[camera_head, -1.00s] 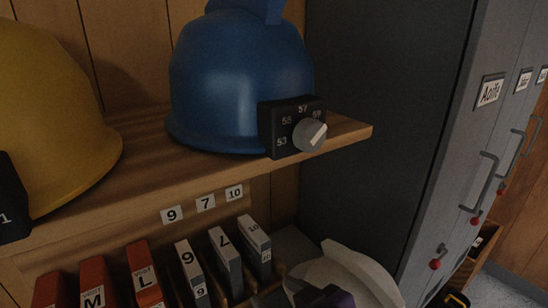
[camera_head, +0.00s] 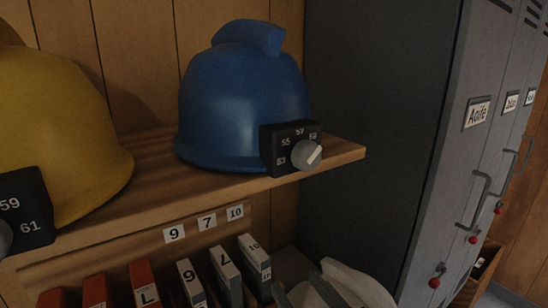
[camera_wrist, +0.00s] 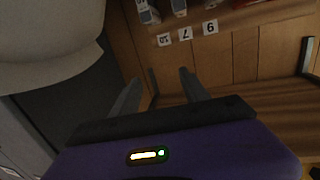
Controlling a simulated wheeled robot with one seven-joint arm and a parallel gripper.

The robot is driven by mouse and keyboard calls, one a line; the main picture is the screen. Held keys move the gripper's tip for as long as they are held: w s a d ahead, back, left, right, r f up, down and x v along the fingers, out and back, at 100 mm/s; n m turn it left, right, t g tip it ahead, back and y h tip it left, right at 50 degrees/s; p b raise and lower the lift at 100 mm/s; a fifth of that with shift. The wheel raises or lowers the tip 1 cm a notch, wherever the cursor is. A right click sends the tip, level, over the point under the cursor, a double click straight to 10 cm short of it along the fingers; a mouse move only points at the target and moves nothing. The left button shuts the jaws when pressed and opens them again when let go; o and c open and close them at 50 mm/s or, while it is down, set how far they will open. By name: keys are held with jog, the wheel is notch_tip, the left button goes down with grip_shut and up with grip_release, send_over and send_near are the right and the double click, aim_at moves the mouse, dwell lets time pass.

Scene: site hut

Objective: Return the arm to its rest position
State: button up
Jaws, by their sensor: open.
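My gripper (camera_wrist: 158,92) shows in the wrist view as two dark fingers set well apart, with nothing between them. Behind the fingers is a purple body with a lit indicator.
A blue helmet (camera_head: 240,100) with a black dial box (camera_head: 284,150) and a yellow helmet (camera_head: 65,130) stand on a wooden shelf (camera_head: 150,178). Numbered boxes (camera_head: 190,285) stand below. Grey lockers (camera_head: 480,160) are at the right.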

jog(key=s+d+f+m+t+h, duration=0.35)
jog(key=s+d+f, duration=0.35)
jog(key=s+d, duration=0.4)
jog(key=s+d+f+g+h, duration=0.1)
jog(key=s+f, duration=0.3)
jog(key=s, duration=0.7)
jog(key=s+d+f+g+h, duration=0.2)
jog(key=s+d+f+g, duration=0.1)
jog(key=s, duration=0.8)
jog(key=shift+s+d+f+m, duration=0.15)
jog(key=shift+d+f+m, duration=0.2)
jog(key=shift+f, duration=0.45)
